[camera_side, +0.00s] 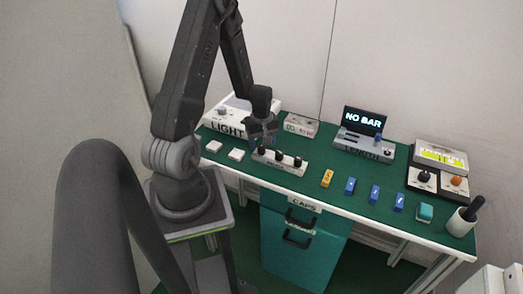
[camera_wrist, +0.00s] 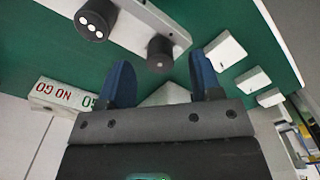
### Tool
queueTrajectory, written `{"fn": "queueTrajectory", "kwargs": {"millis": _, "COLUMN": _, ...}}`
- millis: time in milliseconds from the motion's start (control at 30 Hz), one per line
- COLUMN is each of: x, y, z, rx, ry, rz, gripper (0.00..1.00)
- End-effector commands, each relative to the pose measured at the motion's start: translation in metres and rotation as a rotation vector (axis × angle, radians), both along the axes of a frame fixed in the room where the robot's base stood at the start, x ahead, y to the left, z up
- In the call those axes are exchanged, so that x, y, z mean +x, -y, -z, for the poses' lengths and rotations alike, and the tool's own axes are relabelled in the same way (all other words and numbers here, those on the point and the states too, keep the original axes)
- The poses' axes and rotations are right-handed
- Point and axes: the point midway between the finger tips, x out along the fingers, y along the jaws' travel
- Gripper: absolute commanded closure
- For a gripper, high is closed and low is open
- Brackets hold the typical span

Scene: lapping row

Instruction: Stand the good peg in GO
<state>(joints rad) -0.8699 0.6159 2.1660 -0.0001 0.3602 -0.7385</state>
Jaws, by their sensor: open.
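A pale rack (camera_side: 268,159) holds a row of upright dark-topped pegs, including a dark peg (camera_side: 297,162) at its right end. In the wrist view a plain dark peg (camera_wrist: 160,53) stands in the rack, just ahead of my fingertips. Another peg (camera_wrist: 95,20) there has three white dots on top. I cannot tell which peg is the good one. My gripper (camera_side: 263,142) is open over the rack's left end; its blue fingers (camera_wrist: 160,65) are apart with nothing gripped.
The LIGHT unit (camera_side: 228,124) stands behind my gripper, near a small box (camera_side: 301,125). White tiles (camera_side: 236,155) lie left of the rack.

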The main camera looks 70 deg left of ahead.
Motion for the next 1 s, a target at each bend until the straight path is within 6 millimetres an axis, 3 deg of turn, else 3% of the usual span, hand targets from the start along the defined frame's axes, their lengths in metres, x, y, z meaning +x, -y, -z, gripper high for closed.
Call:
{"fn": "queueTrajectory", "kwargs": {"millis": 167, "x": 0.0, "y": 0.0, "z": 0.02, "rx": -0.001, "ry": -0.001, "rz": 0.0, "gripper": 0.41}}
{"fn": "queueTrajectory", "kwargs": {"millis": 433, "x": 0.0, "y": 0.0, "z": 0.023, "rx": 0.001, "ry": 0.001, "rz": 0.0, "gripper": 0.41}}
{"fn": "queueTrajectory", "kwargs": {"millis": 1000, "x": 0.0, "y": 0.0, "z": 0.023, "rx": 0.0, "ry": 0.001, "rz": 0.0, "gripper": 0.95}}
